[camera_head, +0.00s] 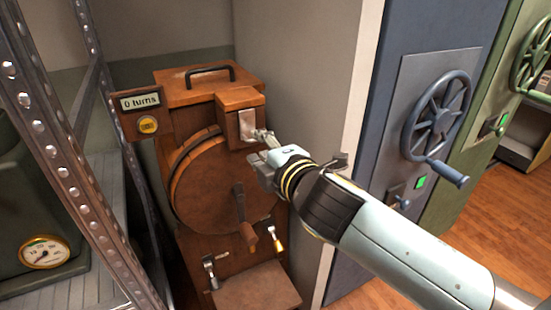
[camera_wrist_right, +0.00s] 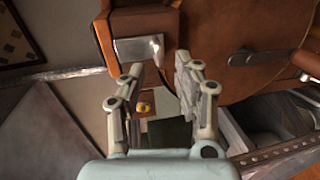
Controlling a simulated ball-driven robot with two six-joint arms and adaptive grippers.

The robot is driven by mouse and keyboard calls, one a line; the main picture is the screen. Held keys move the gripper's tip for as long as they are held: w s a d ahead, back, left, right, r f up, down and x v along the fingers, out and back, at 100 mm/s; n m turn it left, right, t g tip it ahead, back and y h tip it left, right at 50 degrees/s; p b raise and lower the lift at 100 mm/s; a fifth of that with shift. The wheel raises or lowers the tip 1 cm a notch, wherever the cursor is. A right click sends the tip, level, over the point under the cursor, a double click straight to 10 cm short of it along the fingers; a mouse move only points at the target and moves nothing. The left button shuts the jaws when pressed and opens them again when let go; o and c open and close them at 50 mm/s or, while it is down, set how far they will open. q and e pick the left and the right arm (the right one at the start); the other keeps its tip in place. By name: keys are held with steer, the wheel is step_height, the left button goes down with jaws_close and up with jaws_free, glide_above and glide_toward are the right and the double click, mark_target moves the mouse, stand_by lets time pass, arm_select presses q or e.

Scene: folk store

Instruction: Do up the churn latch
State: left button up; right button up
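The wooden churn (camera_head: 215,190) stands in the middle of the head view, with a round drum front and a crank (camera_head: 243,215) on it. A metal latch plate (camera_head: 247,124) is on the box at the drum's upper right; it also shows in the wrist view (camera_wrist_right: 138,51). My right gripper (camera_head: 262,140) is beside this plate. In the wrist view its two fingers (camera_wrist_right: 160,68) are apart with nothing between them, one fingertip close to the plate; I cannot tell whether it touches. My left gripper is out of view.
A sign reading "0 turns" (camera_head: 140,100) with a yellow button is at the churn's left. Two small levers (camera_head: 210,272) (camera_head: 276,240) are low on the churn. A metal rack (camera_head: 75,135) stands left; a blue cabinet with a handwheel (camera_head: 437,115) stands right.

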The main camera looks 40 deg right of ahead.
steer(key=v, duration=0.9)
stand_by(0.5)
step_height(320, 180, down, 16)
steer(key=w+g+y+b, duration=0.1)
steer(key=w+g+b, duration=0.1)
steer(key=g, duration=0.1)
steer(key=s+f+m+g+y+b, duration=0.15)
steer(key=s+f, duration=0.25)
steer(key=f, duration=0.6)
steer(key=s+f+m+g+p, duration=0.1)
steer(key=s+f+m+g, duration=0.25)
steer(key=f, duration=0.65)
steer(key=s+f+m+g, duration=0.2)
steer(key=s+f, duration=0.4)
steer(key=s, duration=0.3)
steer(key=s+f+m+g+b, duration=0.1)
steer(key=s+f+m, duration=0.3)
steer(key=s, duration=0.5)
steer(key=s+d+f+m+g+y, duration=0.1)
steer(key=s+f+m+g, duration=0.2)
steer(key=s+f, duration=0.4)
steer(key=s, duration=0.3)
steer(key=shift+f+g, duration=0.3)
